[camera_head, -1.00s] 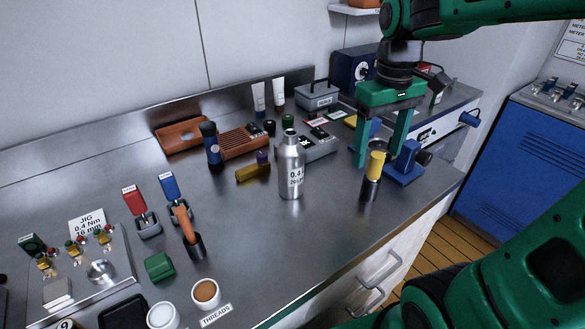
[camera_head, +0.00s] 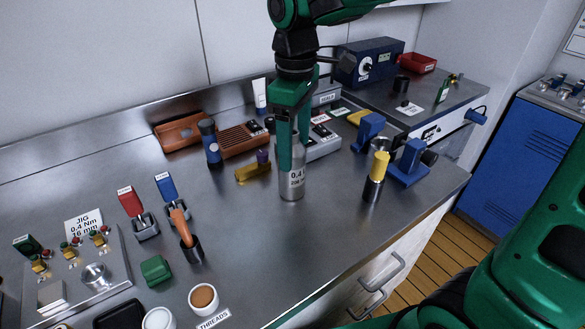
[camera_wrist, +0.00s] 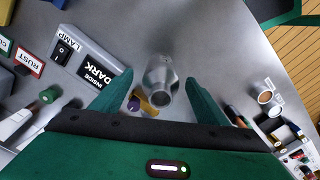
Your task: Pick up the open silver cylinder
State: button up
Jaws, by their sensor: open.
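The open silver cylinder (camera_head: 291,180) stands upright on the steel bench, with a printed label on its side. In the wrist view its open mouth (camera_wrist: 160,97) faces the camera, between my two fingers. My gripper (camera_head: 291,165) is over the cylinder with its fingers pointing down; in the wrist view my gripper (camera_wrist: 160,95) is open, with a gap on each side of the neck. The fingers hide part of the cylinder's upper half in the head view. I cannot tell how far down the neck they reach.
A yellow-topped black tool (camera_head: 375,177) stands to the right, near a blue clamp (camera_head: 408,163). A grey lamp box (camera_head: 322,142) is close behind the cylinder. A yellow block (camera_head: 253,172) lies to its left. The bench in front is clear.

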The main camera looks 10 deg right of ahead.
jog(key=shift+w+a+f, duration=0.1)
jog(key=shift+a+f, duration=0.1)
jog(key=shift+f, duration=1.45)
jog(key=shift+w+a+f, duration=0.1)
jog(key=shift+a+f, duration=0.05)
jog(key=shift+f, duration=1.45)
jog(key=shift+c, duration=0.4)
jog(key=c, duration=1.5)
